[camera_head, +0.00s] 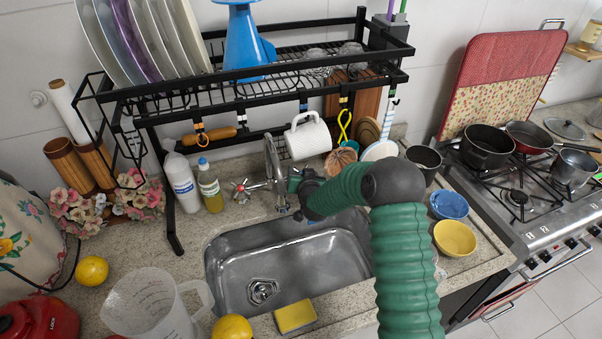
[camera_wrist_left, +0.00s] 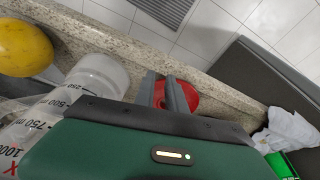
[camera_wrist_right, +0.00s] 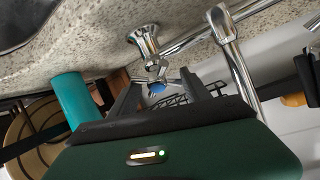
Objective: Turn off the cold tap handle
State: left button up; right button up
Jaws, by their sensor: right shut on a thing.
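The chrome sink tap (camera_head: 276,175) stands behind the basin. Its cold handle (camera_wrist_right: 157,87), with a blue centre, lies between my right fingertips in the right wrist view. My right gripper (camera_wrist_right: 160,88) is shut on this handle. In the head view my right gripper (camera_head: 293,184) is at the right side of the tap, and my green arm and gripper hide the cold handle there. The handle with the red centre (camera_head: 241,190) is free, left of the spout. My left gripper (camera_wrist_left: 163,88) shows only in its wrist view, empty, with a narrow gap between its fingers.
The black dish rack (camera_head: 240,85) spans above the sink, with a white mug (camera_head: 307,138) hanging near the tap. Bottles (camera_head: 182,183) stand left of it. A measuring jug (camera_head: 150,305) and yellow sponge (camera_head: 295,315) are in front. The steel basin (camera_head: 300,260) is empty.

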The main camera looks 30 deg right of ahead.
jog(key=shift+s+f+g, duration=0.3)
jog(key=shift+s+f, duration=0.05)
jog(key=shift+f, duration=0.4)
jog(key=o, duration=1.2)
jog(key=shift+r, duration=0.1)
pick_arm(q)
jog(key=shift+d, duration=0.15)
pick_arm(e)
jog(key=shift+o, duration=0.8)
jog(key=shift+w+d+r, duration=0.1)
jog(key=shift+r, duration=0.05)
jog(key=shift+r, duration=0.1)
pick_arm(q)
jog(key=shift+f+b, duration=0.5)
jog(key=shift+f, duration=0.05)
pick_arm(e)
jog(key=v, duration=1.6)
jog(key=shift+s, duration=0.5)
jog(key=shift+f, duration=0.25)
